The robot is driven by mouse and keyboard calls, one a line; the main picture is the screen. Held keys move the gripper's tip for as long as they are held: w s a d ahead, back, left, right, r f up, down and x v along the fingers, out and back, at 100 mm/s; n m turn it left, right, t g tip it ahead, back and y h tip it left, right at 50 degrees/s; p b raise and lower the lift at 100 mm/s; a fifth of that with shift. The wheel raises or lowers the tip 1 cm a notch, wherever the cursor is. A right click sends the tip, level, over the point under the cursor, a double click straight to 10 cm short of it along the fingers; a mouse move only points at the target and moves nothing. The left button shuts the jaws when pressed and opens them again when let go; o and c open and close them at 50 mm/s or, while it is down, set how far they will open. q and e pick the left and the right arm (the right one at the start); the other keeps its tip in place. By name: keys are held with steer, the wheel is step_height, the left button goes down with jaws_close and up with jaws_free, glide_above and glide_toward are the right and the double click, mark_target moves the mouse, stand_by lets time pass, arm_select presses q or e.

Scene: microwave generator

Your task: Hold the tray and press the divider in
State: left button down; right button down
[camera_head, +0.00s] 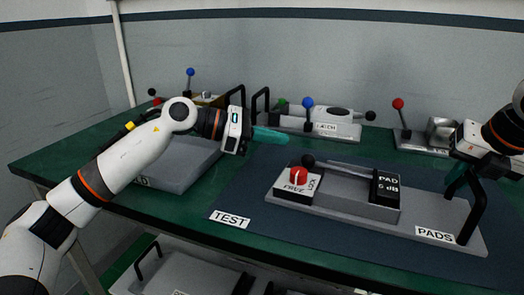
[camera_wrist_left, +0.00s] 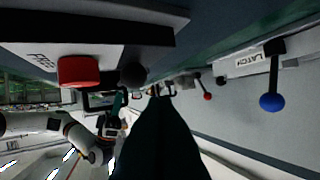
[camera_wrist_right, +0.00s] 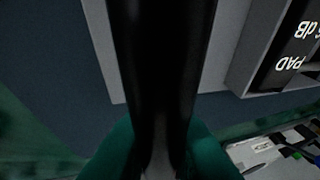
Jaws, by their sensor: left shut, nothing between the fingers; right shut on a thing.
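The grey tray (camera_head: 450,221), labelled PADS, lies flat on the dark mat. My right gripper (camera_head: 457,178) is shut on its upright black handle (camera_head: 474,212); in the right wrist view the handle (camera_wrist_right: 160,60) runs between the teal fingers. A black block marked PAD 6 dB (camera_head: 386,188), seemingly the divider, sits in a grey housing on the tray. A rod ending in a black ball (camera_head: 308,160) lies left of it, beside a red knob (camera_head: 299,175) on a FREE/LOCK plate. My left gripper (camera_head: 284,136) is shut and empty, above and behind the ball, touching nothing.
Behind stand a LATCH fixture (camera_head: 345,131) with a blue ball lever (camera_head: 308,103), and a fixture with a red ball lever (camera_head: 398,104) at right. Another grey tray (camera_head: 185,172) lies under my left arm. The mat by the TEST label (camera_head: 231,219) is bare.

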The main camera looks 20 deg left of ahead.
steer(key=shift+f, duration=0.15)
steer(key=c, duration=1.3)
jaws_free()
steer(key=shift+w, duration=0.15)
arm_select(q)
steer(key=v, duration=1.1)
steer(key=shift+a, duration=0.2)
steer(key=shift+s, duration=0.15)
steer(key=shift+f, duration=0.1)
arm_select(e)
steer(key=v, duration=1.2)
